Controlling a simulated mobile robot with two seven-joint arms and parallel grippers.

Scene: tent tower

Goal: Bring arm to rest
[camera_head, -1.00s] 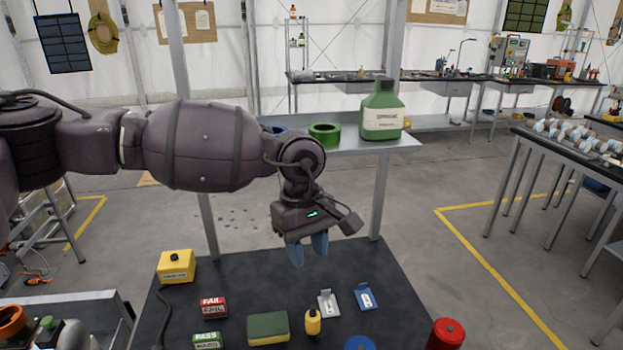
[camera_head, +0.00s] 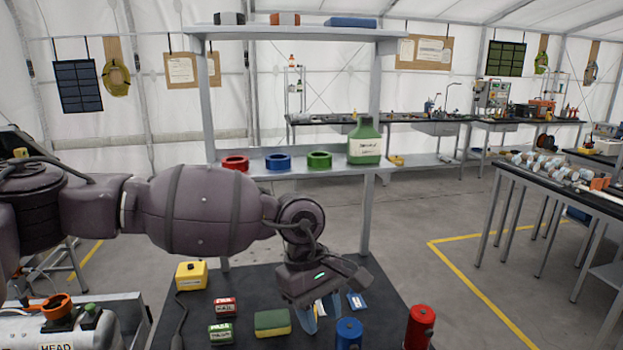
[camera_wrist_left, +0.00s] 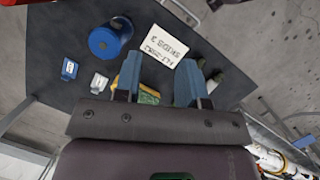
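My left arm comes in from the left in the head view. Its gripper (camera_head: 321,314) hangs fingers-down over the dark work table (camera_head: 262,290), in front of the small white and blue clips. In the left wrist view, the two blue fingers of the gripper (camera_wrist_left: 158,80) stand apart, so it is open. A white printed card (camera_wrist_left: 166,45) shows beyond the fingertips, and the green-yellow sponge (camera_wrist_left: 150,98) shows partly behind them. I cannot tell how far these are from the fingers. My right gripper is not in view.
The table holds a yellow box (camera_head: 191,275), FAIL block (camera_head: 225,307), PASS block (camera_head: 221,333), sponge (camera_head: 272,323), blue cylinder (camera_head: 348,335) and red cylinder (camera_head: 420,327). Behind, a shelf (camera_head: 300,170) carries coloured rings and a green bottle (camera_head: 364,142). Open floor lies to the right.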

